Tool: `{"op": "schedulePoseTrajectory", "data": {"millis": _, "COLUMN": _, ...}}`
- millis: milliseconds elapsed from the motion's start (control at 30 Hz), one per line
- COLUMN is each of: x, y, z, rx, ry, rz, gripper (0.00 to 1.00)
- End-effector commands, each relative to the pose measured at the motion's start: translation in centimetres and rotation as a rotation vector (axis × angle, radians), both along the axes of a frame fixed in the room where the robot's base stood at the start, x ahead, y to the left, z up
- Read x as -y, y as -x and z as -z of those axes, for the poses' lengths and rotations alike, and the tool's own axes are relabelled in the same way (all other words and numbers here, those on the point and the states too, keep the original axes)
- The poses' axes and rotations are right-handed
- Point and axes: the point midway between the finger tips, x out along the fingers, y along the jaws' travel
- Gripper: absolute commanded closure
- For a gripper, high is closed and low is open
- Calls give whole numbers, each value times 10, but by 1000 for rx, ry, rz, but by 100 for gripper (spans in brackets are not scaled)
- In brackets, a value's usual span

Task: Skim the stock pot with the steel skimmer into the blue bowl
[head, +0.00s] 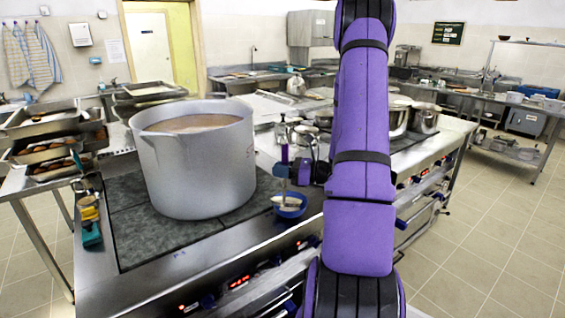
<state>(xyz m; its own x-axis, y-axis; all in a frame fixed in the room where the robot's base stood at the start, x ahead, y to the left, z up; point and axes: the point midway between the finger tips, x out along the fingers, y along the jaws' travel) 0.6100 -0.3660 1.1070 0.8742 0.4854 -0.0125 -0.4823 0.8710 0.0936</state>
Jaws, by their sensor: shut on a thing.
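The large grey stock pot (205,170) stands on the dark hob plate left of centre, with brownish stock (195,123) inside. The small blue bowl (297,213) sits on the steel range to the right of the pot, with something pale in it. My gripper (283,170) is above the bowl, small and partly hidden by my purple arm. It is shut on the steel skimmer (284,190), which hangs down with its lower end at the bowl. Whether the skimmer's head touches the bowl or its contents is too small to tell.
Small bottles and a teal item (91,235) stand at the range's left edge. Stacked trays (45,145) fill a rack at the far left. Metal pots (425,118) stand behind my arm on the right. The dark hob plate (150,250) is bare in front of the pot.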

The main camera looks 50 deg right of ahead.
Motion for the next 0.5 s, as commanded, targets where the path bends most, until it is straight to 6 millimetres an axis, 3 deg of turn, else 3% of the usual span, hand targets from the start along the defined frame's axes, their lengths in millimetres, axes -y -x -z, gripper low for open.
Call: {"op": "schedulePoseTrajectory", "data": {"millis": 500, "x": -43, "y": 24, "z": 35, "rx": 164, "ry": 294, "rz": 0, "gripper": 100}}
